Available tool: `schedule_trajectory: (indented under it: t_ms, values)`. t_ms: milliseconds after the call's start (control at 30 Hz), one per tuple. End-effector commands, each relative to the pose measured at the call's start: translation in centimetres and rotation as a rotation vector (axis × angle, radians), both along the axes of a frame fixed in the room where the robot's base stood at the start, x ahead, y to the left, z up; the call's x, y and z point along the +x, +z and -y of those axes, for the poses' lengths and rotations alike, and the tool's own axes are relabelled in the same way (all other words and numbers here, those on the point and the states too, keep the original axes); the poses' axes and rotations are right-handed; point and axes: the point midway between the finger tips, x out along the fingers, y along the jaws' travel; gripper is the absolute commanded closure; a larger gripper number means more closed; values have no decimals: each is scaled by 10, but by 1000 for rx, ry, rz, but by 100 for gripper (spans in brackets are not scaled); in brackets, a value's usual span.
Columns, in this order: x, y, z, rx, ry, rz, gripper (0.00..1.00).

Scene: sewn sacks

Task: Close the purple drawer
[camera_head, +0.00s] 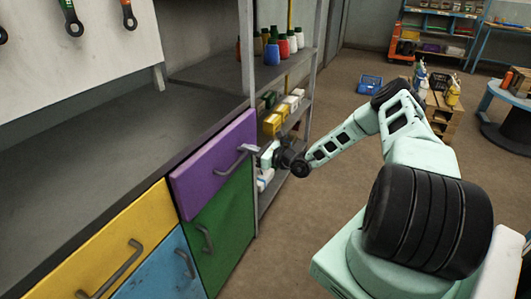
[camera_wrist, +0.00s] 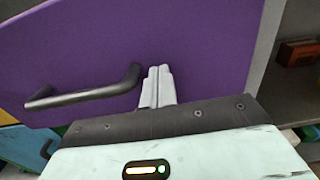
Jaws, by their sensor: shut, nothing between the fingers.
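The purple drawer (camera_head: 203,172) is at the top right of the cabinet, its front appearing to stand slightly proud of the fronts beside it. I cannot tell exactly how far out it is. Its dark bar handle (camera_head: 232,163) runs across the front. My gripper (camera_head: 250,148) is at the right part of the drawer front, with its fingers shut and empty. In the wrist view, the purple front (camera_wrist: 200,45) fills most of the picture. The pale fingertips (camera_wrist: 158,72) are just right of the handle's (camera_wrist: 85,92) right end, against or very near the front; contact is unclear.
A yellow drawer (camera_head: 120,245) and a blue front (camera_head: 165,270) are to the left, and a green door (camera_head: 222,225) is below. A grey worktop (camera_head: 90,150) lies above. A metal shelf with bottles (camera_head: 283,48) stands just right of the cabinet. Open floor (camera_head: 330,110) lies beyond.

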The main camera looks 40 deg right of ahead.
Motion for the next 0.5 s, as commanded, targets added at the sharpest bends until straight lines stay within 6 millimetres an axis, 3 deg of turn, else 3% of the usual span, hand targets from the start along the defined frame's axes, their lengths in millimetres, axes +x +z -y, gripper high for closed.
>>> schedule_trajectory:
  t_ms: [200,500]
  values:
    - [25,0,-10,0,0,1,100]
    - [35,1,-14,0,0,1,100]
